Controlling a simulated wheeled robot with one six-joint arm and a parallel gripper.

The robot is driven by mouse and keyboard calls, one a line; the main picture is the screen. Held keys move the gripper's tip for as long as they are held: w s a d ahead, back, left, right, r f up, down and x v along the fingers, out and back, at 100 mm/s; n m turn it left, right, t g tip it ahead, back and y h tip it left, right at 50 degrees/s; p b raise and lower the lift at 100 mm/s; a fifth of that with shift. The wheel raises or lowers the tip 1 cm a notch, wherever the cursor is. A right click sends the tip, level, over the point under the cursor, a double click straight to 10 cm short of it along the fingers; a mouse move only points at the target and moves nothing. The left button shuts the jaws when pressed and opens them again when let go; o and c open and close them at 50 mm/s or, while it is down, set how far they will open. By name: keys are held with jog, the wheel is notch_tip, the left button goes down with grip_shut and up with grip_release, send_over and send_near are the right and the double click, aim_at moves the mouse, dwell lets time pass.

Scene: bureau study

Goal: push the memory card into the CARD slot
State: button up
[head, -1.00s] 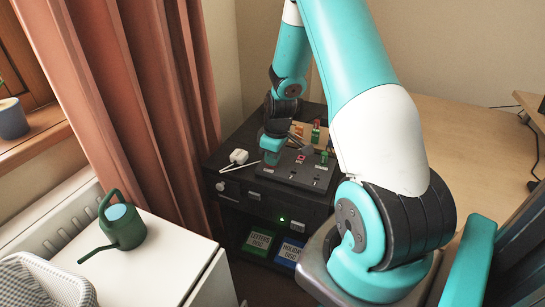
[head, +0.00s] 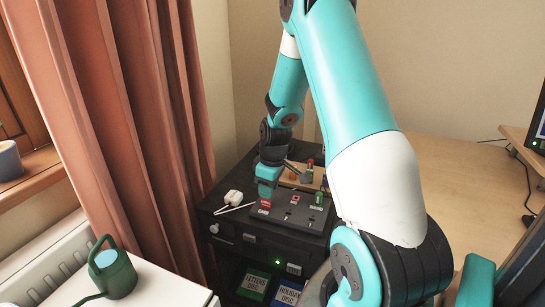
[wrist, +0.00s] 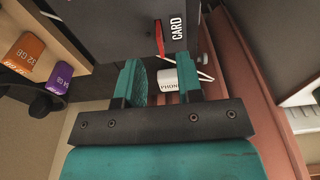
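The red memory card (wrist: 159,38) stands in the slot beside the CARD label (wrist: 177,28) in the wrist view, with part of it sticking out. In the head view the red card (head: 265,204) shows just below my gripper (head: 267,190), on the dark slotted panel (head: 289,221). In the wrist view my gripper (wrist: 158,72) is open, its two teal fingers apart with nothing held between them. The card lies just beyond the fingertips, in line with the gap. How deep the card sits is hard to tell.
An orange 32 GB card (wrist: 24,53) and a purple 64 GB card (wrist: 59,77) lie to the left in the wrist view. A white PHONE charger (wrist: 169,78) shows beyond the fingers. A green stick (head: 318,199) stands on the panel. A watering can (head: 115,273) is at lower left.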

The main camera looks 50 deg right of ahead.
notch_tip(320, 180, up, 13)
jog(key=s+p, duration=0.1)
jog(key=shift+s+d, duration=0.25)
jog(key=s+a+r+n+y+p, duration=0.1)
jog(key=a+r+p, duration=0.2)
jog(key=a+r, duration=0.5)
jog(key=s+a+r+n+y+p, duration=0.1)
jog(key=a+r+p, duration=0.25)
jog(key=a, duration=0.75)
jog(key=s+a+r+n+g+y+p, duration=0.1)
jog(key=s+a+r+p, duration=0.3)
jog(key=s+a+r, duration=0.4)
jog(key=s+a, duration=0.7)
jog(key=shift+r+y+p, duration=0.15)
jog(key=shift+y+p, duration=0.25)
jog(key=shift+d, duration=0.1)
